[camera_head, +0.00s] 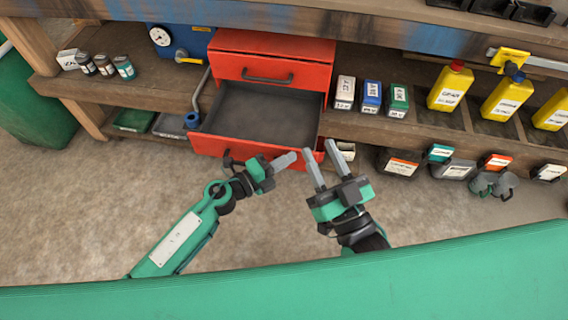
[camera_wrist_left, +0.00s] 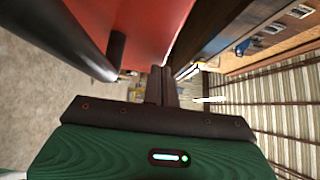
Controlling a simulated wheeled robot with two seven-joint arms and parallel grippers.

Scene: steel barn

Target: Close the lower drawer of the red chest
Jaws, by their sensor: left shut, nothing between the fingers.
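The red chest (camera_head: 270,45) stands on the shelf in the head view. Its lower drawer (camera_head: 207,144) is pulled out toward me, and its grey inside looks empty. Its upper drawer (camera_head: 290,68) is shut. My left gripper (camera_head: 290,157) is shut and empty at the lower drawer's front, and partly hides that front and its dark handle. I cannot tell whether it touches. In the left wrist view the shut fingers (camera_wrist_left: 162,85) are beside a red face (camera_wrist_left: 150,25) with a dark handle (camera_wrist_left: 85,40). My right gripper (camera_head: 319,147) is open and empty, near the front's right end.
Small boxes (camera_head: 371,95) and yellow bottles (camera_head: 450,87) stand on the shelf right of the chest. Small jars (camera_head: 104,66) and a blue unit with a gauge (camera_head: 180,40) are to the left. Containers (camera_head: 398,163) sit low at right.

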